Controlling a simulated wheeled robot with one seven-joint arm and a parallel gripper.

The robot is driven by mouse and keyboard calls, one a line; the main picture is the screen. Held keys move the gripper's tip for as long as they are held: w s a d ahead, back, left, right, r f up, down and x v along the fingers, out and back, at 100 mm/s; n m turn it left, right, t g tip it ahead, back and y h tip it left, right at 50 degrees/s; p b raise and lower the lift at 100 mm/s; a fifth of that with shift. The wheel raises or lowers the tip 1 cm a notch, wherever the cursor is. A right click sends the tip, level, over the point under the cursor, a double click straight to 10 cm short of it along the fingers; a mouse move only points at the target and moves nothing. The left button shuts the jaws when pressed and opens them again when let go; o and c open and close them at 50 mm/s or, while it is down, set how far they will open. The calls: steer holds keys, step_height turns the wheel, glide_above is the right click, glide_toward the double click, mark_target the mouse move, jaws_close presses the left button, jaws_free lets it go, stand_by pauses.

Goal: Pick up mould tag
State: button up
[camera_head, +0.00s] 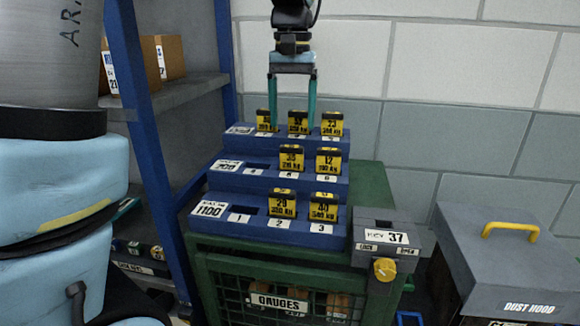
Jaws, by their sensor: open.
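Black-and-yellow mould tags stand upright in a blue three-step rack (262,229). The top step holds three: a left tag (264,123), a middle tag (298,127) and a right tag (332,125). The middle step holds two tags (291,160) (328,162), with its left slot empty. The bottom step holds two tags (282,205) (323,208) in slots 2 and 3, with slot 1 empty. My gripper (292,126) points down, open, at the top step. Its teal fingers appear on either side of the middle tag. I cannot tell whether they touch it.
The rack stands on a green cabinet (366,180) labelled GAUGES. A grey key box (372,226) with a yellow knob (384,269) is at its right front. A dust hood (490,255) stands right, blue-posted shelving (135,110) left. A block wall (450,120) is behind.

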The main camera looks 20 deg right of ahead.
mark_target(292, 146)
step_height(292, 146, down, 8)
steer(key=shift+w+f+p, duration=0.1)
steer(key=shift+f+p, duration=0.1)
steer(key=shift+p, duration=0.85)
steer(key=shift+c, duration=0.3)
steer(key=c, duration=1.1)
